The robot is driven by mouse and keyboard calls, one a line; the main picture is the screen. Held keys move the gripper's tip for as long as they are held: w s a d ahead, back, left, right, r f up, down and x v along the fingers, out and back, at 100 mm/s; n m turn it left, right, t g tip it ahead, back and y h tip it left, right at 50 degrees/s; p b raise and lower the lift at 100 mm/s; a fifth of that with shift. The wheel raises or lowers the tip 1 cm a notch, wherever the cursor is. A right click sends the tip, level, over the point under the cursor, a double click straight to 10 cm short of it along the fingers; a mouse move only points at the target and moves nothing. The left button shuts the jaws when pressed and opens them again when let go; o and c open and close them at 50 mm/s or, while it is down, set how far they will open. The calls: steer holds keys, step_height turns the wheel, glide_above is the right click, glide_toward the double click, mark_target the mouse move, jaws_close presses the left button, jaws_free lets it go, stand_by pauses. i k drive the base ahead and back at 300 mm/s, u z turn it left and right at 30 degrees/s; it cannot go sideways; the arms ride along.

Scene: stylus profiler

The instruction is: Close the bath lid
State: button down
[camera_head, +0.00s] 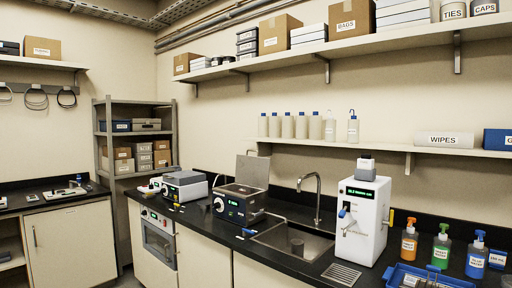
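The bath (236,210) stands on the black counter left of the sink, a dark box with a green-lit front and a knob. Its grey lid (252,170) stands up at the back, tilted open, and the top of the bath is uncovered. The inside of the bath is too small to make out. My gripper is not in view, and no part of my arm shows.
A second instrument (185,186) stands left of the bath. To the right are the sink (292,245) with its tall faucet (318,190), a white dispenser (362,218), several labelled bottles and a blue tray (425,277). A shelf (385,147) runs above.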

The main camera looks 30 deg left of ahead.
mark_target(254, 171)
steer(key=u, duration=0.65)
steer(key=i, duration=0.55)
steer(key=u, duration=0.85)
steer(key=i, duration=0.65)
steer(key=z, duration=0.05)
